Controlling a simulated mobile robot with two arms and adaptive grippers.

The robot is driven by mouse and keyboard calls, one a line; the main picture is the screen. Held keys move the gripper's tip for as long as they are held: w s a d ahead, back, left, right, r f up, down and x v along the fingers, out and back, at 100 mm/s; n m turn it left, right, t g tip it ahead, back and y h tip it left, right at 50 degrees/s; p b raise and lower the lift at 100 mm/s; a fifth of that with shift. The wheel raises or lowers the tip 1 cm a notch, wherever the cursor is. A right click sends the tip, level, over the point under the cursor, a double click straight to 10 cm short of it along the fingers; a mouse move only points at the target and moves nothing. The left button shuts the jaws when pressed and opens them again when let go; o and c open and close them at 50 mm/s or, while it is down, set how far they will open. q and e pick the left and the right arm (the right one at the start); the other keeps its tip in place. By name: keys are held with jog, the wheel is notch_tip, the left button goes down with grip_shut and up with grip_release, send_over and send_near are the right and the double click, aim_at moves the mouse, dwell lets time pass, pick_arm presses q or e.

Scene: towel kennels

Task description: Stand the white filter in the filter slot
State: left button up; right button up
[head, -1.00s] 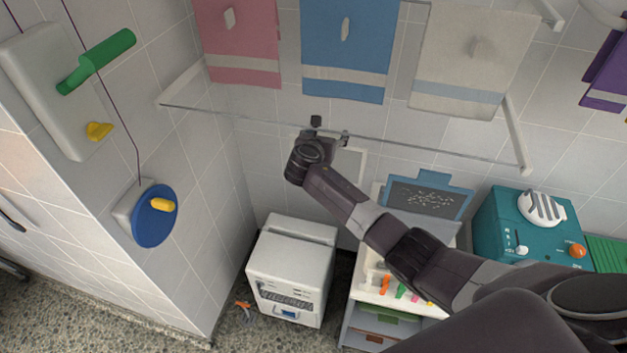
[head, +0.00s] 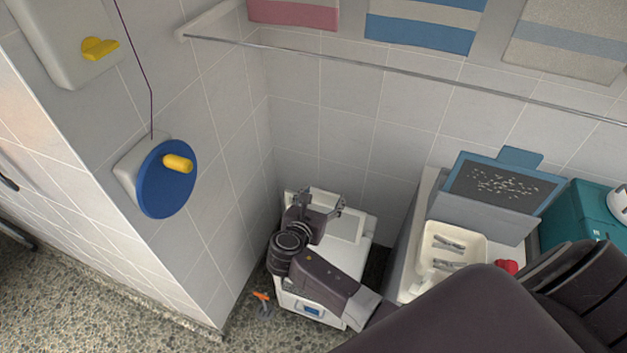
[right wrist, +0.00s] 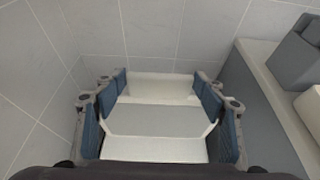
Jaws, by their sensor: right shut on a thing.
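My right gripper (head: 322,203) is over the top of a white box-shaped machine (head: 358,252) on the floor in the head view. In the right wrist view, its blue-padded fingers are shut on the white filter (right wrist: 160,121), a pale flat panel with cut corners spanning between them. The machine's raised white back part (right wrist: 160,86) shows beyond the filter. The filter slot cannot be made out; the gripper and filter cover much of the machine's top. I cannot tell whether the filter touches the machine. My left gripper is not in view.
A tiled wall with a blue disc (head: 153,195) stands left of the machine. A grey cabinet with a white tray (head: 428,248) stands to the right. A rail (head: 420,75) crosses the back wall above. A small orange item (head: 262,297) lies on the floor.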

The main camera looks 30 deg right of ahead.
jog(key=shift+s+a+f, duration=0.15)
jog(key=shift+f, duration=0.35)
jog(key=shift+w+d+b, duration=0.3)
jog(key=shift+d+b, duration=0.1)
jog(key=shift+b, duration=0.25)
jog(key=b+x, duration=0.4)
jog(key=x, duration=0.5)
jog(key=shift+w+d+r+b, duration=0.15)
jog(key=shift+w+r+b, duration=0.05)
jog(key=shift+r+b, duration=0.15)
jog(key=shift+p, duration=0.5)
